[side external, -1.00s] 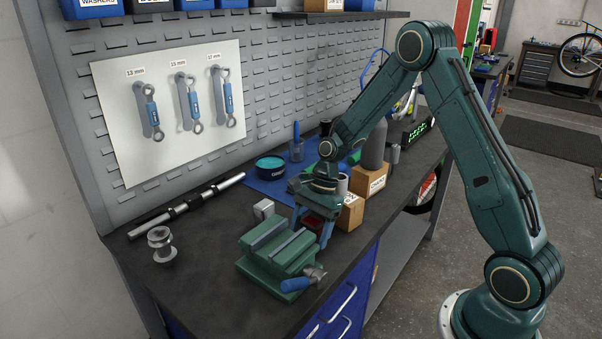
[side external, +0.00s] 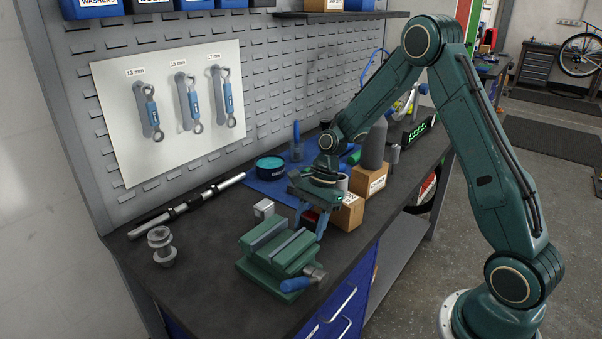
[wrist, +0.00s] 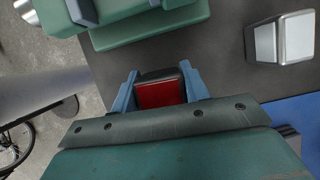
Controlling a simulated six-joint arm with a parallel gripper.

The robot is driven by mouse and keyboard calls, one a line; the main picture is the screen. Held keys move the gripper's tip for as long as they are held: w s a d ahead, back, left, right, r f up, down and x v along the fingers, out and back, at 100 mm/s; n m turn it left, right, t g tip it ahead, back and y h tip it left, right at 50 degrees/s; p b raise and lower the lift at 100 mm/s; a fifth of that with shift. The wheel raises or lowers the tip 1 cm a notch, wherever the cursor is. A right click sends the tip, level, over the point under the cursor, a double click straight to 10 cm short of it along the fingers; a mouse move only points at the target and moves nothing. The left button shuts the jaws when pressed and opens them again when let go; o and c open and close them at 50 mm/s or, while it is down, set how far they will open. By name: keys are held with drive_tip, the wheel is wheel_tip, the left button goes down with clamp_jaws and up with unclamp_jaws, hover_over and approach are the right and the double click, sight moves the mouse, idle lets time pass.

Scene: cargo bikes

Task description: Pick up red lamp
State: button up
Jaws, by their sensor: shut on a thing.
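The red lamp (wrist: 160,93) has a red face and a dark housing. In the wrist view it sits between the two blue fingers of my gripper (wrist: 160,92), which press on its sides. In the side view the red lamp (side external: 310,216) is mostly hidden by my gripper (side external: 309,224), with a little red showing between the fingers. My gripper is shut on the lamp, just behind the green vise and low over the bench. Whether the lamp touches the bench is hard to tell.
The green vise (side external: 282,256) stands close in front of my gripper. A white-silver lamp-like block (side external: 263,209) is to the left. Cardboard boxes (side external: 348,213) stand close on the right. A teal tin (side external: 270,167) lies on a blue mat behind.

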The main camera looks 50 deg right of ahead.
sight(309, 217)
wheel_tip(309, 217, up, 18)
drive_tip(key=shift+r, duration=0.15)
idle(0.3)
drive_tip(key=shift+a, duration=0.1)
idle(0.5)
